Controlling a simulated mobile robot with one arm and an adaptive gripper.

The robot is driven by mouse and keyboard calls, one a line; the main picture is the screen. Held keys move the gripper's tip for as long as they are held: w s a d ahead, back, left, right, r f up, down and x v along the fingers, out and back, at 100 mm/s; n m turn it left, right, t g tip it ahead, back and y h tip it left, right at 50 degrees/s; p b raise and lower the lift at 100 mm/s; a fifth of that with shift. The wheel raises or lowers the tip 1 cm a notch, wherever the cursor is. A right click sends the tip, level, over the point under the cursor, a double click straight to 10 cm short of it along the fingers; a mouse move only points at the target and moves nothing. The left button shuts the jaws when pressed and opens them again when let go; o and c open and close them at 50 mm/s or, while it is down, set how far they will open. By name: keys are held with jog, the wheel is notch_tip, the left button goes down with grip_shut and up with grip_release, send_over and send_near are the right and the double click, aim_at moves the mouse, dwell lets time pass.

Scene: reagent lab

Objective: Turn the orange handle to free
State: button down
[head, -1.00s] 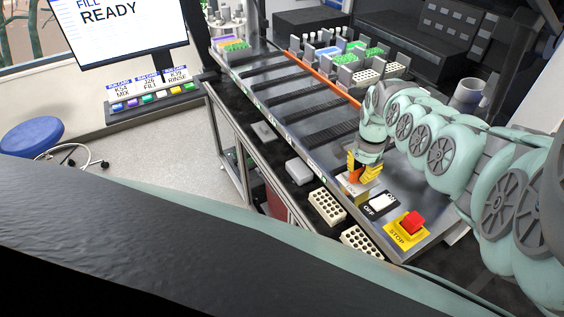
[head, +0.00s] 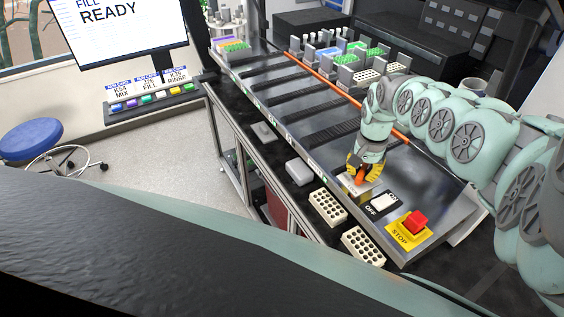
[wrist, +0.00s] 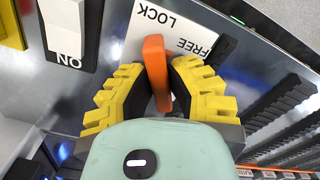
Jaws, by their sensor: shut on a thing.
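The orange handle (wrist: 156,62) stands between the yellow fingers of my gripper (wrist: 158,78) in the wrist view. My gripper is shut on it. A white label plate (wrist: 178,32) behind the handle reads LOCK and FREE, upside down in this view. The handle's far end lies by the label between the two words; its exact setting is hard to tell. In the head view my gripper (head: 362,178) is low over the near end of the metal deck (head: 411,180), with the orange handle (head: 361,176) partly hidden by the fingers.
An ON/OFF rocker switch (head: 384,201) sits just beside the handle, with a red STOP button (head: 415,221) on a yellow base past it. White perforated racks (head: 328,207) lie along the lower shelf. An orange rail (head: 322,77) and filled racks are farther back.

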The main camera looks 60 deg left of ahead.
jog(key=n+b, duration=0.1)
jog(key=n, duration=0.1)
jog(key=n+b, duration=0.2)
jog(key=n, duration=0.1)
jog(key=shift+w+f+b, duration=0.15)
jog(key=shift+f+b, duration=0.05)
jog(key=shift+b, duration=0.1)
jog(key=n+b, duration=0.2)
jog(key=n, duration=0.1)
jog(key=shift+n, duration=0.4)
jog(key=shift+r+n+b, duration=0.15)
jog(key=shift+n+b, duration=0.65)
jog(key=shift+n, duration=0.6)
jog(key=c, duration=0.9)
grip_release()
jog(key=shift+c, duration=0.2)
jog(key=shift+r, duration=0.1)
